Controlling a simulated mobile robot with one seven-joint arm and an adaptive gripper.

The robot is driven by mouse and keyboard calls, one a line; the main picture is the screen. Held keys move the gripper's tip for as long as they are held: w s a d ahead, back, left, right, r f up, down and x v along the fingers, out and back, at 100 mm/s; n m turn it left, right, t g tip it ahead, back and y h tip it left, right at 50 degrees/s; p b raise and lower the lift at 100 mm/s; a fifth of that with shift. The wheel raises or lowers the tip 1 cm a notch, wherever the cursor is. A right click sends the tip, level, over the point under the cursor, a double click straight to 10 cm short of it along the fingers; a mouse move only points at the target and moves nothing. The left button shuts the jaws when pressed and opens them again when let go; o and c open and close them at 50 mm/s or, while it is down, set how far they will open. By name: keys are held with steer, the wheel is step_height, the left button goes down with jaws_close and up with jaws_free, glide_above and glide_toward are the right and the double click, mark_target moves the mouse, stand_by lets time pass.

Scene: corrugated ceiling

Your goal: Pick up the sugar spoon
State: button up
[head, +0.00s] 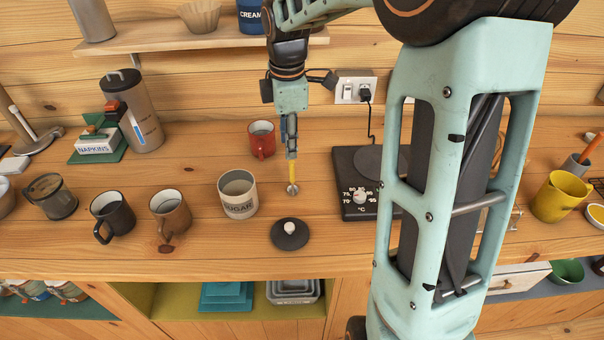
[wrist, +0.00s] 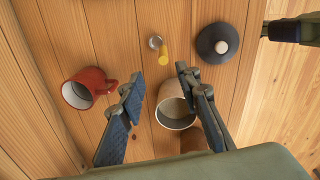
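The sugar spoon (head: 292,183) has a yellow handle and a small silver end. In the head view it shows directly below my gripper (head: 291,152), handle end up. In the wrist view the spoon (wrist: 161,50) looks short, its handle pointing towards the camera. It lies in line with the gap between the two fingertips of my gripper (wrist: 160,78), which stand apart with nothing pinched between them. I cannot tell whether the handle's top reaches between them. The open SUGAR pot (head: 238,207) stands left of the spoon. Its dark lid (head: 290,238) lies in front.
A red mug (head: 262,146) stands behind the spoon. A dark scale or hotplate (head: 352,208) is to the right, partly behind my arm. A brown mug (head: 170,214) and a dark mug (head: 112,215) stand left of the pot. A shelf (head: 150,38) runs above.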

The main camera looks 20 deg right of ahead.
glide_above(292, 180)
steer(key=f, duration=0.5)
steer(key=shift+a, duration=0.25)
steer(key=shift+w+d+f+p, duration=0.1)
steer(key=shift+d+f+p, duration=0.05)
steer(key=shift+f, duration=0.85)
steer(key=shift+w+d+f+p, duration=0.1)
steer(key=shift+f+p, duration=0.05)
steer(key=shift+f, duration=0.85)
steer(key=shift+w+d+f+p, duration=0.1)
steer(key=shift+d+f+p, duration=0.05)
steer(key=shift+f, duration=0.85)
steer(key=shift+c, duration=0.3)
jaws_close()
